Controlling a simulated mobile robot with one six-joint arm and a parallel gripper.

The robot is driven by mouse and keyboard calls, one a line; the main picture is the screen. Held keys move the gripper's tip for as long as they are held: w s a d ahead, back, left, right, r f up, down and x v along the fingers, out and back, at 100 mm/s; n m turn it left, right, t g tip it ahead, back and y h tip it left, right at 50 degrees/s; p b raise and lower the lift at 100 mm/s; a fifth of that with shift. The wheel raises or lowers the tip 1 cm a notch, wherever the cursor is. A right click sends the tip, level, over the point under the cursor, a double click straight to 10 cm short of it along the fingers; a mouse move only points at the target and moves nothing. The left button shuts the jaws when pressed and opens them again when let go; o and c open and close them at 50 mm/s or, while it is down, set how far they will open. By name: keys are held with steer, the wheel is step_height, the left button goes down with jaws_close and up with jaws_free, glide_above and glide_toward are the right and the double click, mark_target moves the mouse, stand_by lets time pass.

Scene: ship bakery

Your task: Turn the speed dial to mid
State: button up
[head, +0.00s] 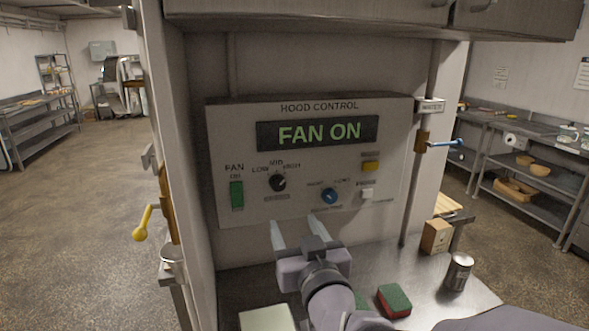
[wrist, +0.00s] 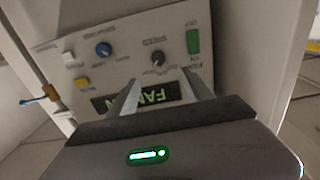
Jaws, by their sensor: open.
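The hood control panel (head: 225,140) is a pale board on the wall, and its display (head: 318,133) reads "FAN ON". The speed dial (head: 278,183) is a black knob under the labels LOW, MID and HIGH; its pointer setting is too small to tell for sure. The dial also shows in the wrist view (wrist: 157,58), upside down, beyond and between my fingers. My gripper (head: 294,226) is open and empty, in front of the panel's lower edge, below and right of the dial and apart from it.
A green fan switch (head: 237,195) is left of the dial; a blue knob (head: 329,196), a white switch (head: 367,194) and a yellow button (head: 371,166) are right. A can (head: 458,272), a sponge (head: 394,300) and a small box (head: 436,237) stand on the counter below.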

mark_target(279, 187)
steer(key=x, duration=1.6)
steer(key=shift+w+d+r, duration=0.15)
steer(key=shift+w+d, duration=0.1)
steer(key=shift+d, duration=0.05)
steer(key=shift+c, duration=0.2)
jaws_close()
steer(key=shift+b, duration=0.3)
